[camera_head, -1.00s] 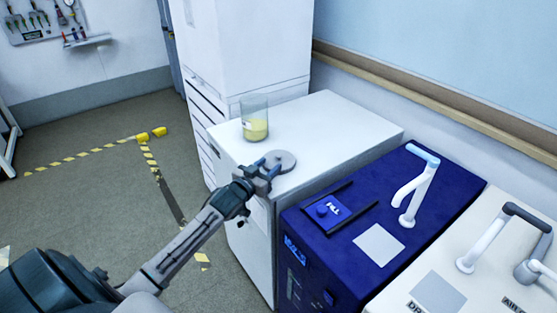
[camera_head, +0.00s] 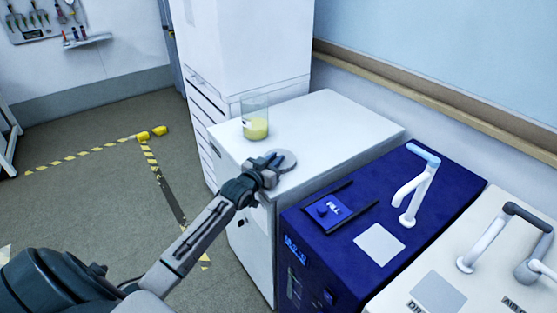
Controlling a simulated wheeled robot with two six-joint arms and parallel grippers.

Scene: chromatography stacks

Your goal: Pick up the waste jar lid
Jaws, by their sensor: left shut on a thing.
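The waste jar lid (camera_head: 287,158) is a flat grey disc at the front part of the white cabinet top. My left gripper (camera_head: 272,161) is at the lid's left side, shut on it; the fingers hide part of the lid. I cannot tell whether the lid touches the top or is slightly raised. A clear glass jar (camera_head: 255,117) with pale yellow liquid stands upright and uncovered behind the lid, apart from it. My right gripper does not show.
The white cabinet top (camera_head: 340,125) is clear to the right of the lid. A dark blue machine (camera_head: 440,190) with a white spout stands in front, beside a cream machine (camera_head: 460,290) at the lower right. A tall white unit (camera_head: 250,45) stands behind.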

